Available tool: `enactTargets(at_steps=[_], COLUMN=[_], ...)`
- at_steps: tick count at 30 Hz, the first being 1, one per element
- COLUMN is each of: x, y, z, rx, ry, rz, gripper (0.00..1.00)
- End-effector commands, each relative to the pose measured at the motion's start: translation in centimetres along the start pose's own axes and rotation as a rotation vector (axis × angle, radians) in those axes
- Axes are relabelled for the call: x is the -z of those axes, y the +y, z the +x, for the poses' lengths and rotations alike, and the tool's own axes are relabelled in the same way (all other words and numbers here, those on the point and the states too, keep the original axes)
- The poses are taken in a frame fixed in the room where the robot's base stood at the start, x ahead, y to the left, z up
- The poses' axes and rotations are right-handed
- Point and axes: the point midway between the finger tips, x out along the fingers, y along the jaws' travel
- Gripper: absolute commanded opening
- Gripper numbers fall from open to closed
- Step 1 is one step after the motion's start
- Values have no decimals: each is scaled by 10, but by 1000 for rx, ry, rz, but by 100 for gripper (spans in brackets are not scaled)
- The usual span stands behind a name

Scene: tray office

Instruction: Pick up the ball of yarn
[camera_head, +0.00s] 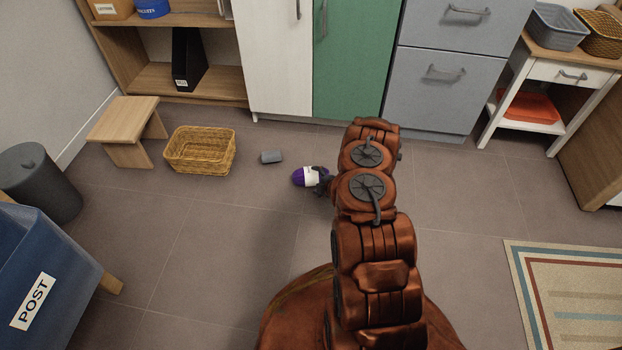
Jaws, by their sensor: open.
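The ball of yarn appears to be the purple thing with a white band (299,177) on the grey floor, in front of the white cabinet door. My gripper (320,181) is open at its right side, at the end of my copper-coloured arm. The dark fingers overlap its right edge in the picture. I cannot tell whether they touch it, and part of the gripper is hidden behind my arm.
A small grey block (271,157) and a wicker basket (200,166) lie on the floor to the left. A wooden stool (124,115) stands beyond. Cabinets with a green door (355,60) close off the back. A striped rug (570,285) lies right.

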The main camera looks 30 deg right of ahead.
Motion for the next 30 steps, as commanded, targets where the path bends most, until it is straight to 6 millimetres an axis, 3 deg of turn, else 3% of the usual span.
enactTargets(at_steps=[9, 20, 30], x=[-2, -2, -2], y=[-4, -1, -2], z=[39, 43, 43], rx=[0, 0, 0], ry=[2, 1, 0], rz=[-2, 1, 1], gripper=[87, 86, 51])
